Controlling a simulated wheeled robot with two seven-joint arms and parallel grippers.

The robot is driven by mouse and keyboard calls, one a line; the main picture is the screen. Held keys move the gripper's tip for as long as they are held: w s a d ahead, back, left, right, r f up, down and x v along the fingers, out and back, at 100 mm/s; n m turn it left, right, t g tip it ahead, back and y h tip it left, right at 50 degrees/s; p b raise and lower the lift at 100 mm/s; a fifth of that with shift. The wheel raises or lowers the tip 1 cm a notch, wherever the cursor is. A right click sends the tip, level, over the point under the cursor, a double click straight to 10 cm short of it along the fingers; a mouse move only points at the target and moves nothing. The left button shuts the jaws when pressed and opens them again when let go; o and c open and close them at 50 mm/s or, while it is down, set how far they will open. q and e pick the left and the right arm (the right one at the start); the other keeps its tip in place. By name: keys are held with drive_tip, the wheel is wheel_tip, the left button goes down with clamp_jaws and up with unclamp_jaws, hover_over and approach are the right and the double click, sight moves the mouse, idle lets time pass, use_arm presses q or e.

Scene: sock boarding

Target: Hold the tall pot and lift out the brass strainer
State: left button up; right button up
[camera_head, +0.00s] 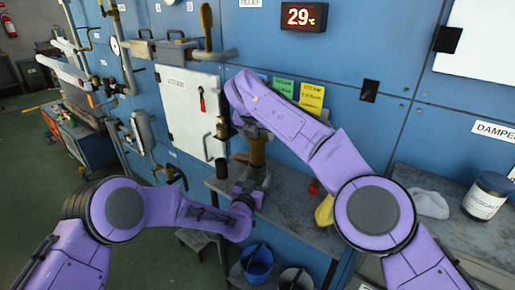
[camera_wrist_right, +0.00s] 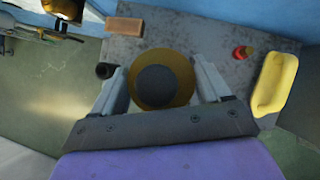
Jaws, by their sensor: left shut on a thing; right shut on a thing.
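The brass strainer (camera_head: 257,152) stands upright below my right gripper (camera_head: 255,131), which is shut on its upper part. In the right wrist view the strainer (camera_wrist_right: 183,98) is a round brass ring around a dark grey disc, between the fingers of my right gripper (camera_wrist_right: 160,85). The tall pot (camera_head: 262,176) is a greyish shape directly under the strainer on the bench, mostly hidden by my left gripper (camera_head: 252,190). My left gripper is shut on the pot from the left and low down. I cannot tell how much of the strainer is inside the pot.
A brown block (camera_wrist_right: 124,27) shows in the wrist view. A blue bucket (camera_head: 257,264) stands below.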

drive_tip(key=shift+r, duration=0.35)
use_arm(q)
drive_tip(key=o, duration=1.3)
